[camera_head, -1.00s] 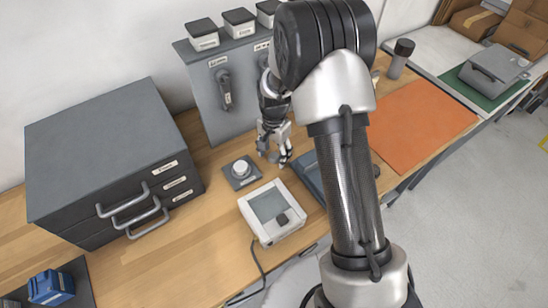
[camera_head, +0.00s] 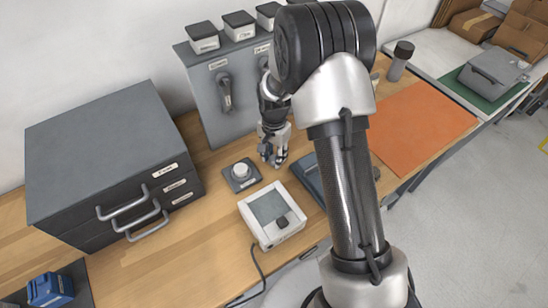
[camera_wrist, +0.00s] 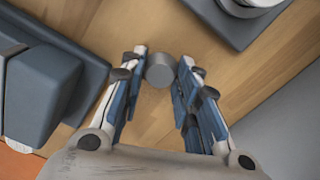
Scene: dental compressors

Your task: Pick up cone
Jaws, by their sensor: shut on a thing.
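A small grey round piece (camera_wrist: 160,71), seen nearly end-on, is between my fingertips in the wrist view; I take it for the cone. My gripper (camera_wrist: 161,66) is shut on it, one blue-padded finger on each side. In the head view my gripper (camera_head: 274,160) points down, low over the wooden bench, just right of the dark square base with a white knob (camera_head: 241,173). The cone cannot be made out in the head view. Its underside is hidden, so I cannot tell whether it touches the bench.
A grey upright panel (camera_head: 212,118) with handles and small jars stands behind my gripper. A white device with a screen (camera_head: 271,212) is in front. A blue-grey item (camera_wrist: 52,85) lies close to my gripper. A drawer cabinet (camera_head: 100,150) is at left, an orange mat (camera_head: 425,123) at right.

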